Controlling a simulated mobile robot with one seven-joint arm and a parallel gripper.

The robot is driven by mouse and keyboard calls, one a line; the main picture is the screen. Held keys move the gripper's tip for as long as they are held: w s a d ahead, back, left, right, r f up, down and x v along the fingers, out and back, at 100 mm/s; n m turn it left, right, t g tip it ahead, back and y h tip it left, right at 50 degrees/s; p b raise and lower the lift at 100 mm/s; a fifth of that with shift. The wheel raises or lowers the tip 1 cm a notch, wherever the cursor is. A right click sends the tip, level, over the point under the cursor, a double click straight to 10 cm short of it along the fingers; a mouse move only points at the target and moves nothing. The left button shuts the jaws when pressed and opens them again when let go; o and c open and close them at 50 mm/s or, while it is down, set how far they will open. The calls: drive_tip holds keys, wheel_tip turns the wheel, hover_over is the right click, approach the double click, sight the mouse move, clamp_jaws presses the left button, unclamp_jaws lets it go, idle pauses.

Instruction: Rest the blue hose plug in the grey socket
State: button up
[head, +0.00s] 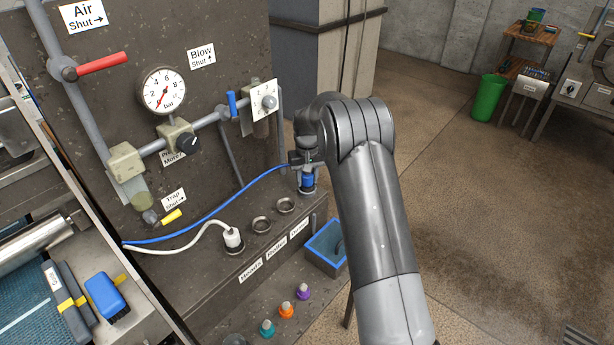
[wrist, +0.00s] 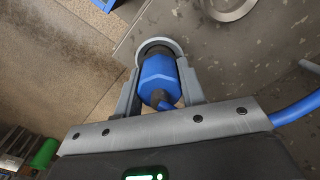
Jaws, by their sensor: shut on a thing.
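The blue hose plug (head: 307,180) is upright between the fingers of my gripper (head: 304,165), at the right end of the ledge. It also shows in the wrist view (wrist: 158,80), with my gripper (wrist: 158,88) shut on its sides. A grey socket ring (wrist: 152,44) shows around the plug's far end in the wrist view. The plug's tip is hidden, so I cannot tell how deep it sits. The blue hose (head: 210,213) runs left from the plug.
A white plug (head: 233,239) stands at the ledge's left. A blue bin (head: 327,248) is below the ledge's right end. Teal, orange and purple capped items (head: 286,310) stand below the ledge. The valve panel (head: 225,60) rises behind; open floor lies right.

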idle(0.4)
drive_tip(key=o, duration=1.2)
drive_tip(key=shift+c, duration=0.2)
wheel_tip(320, 180, up, 11)
drive_tip(key=shift+f, duration=0.15)
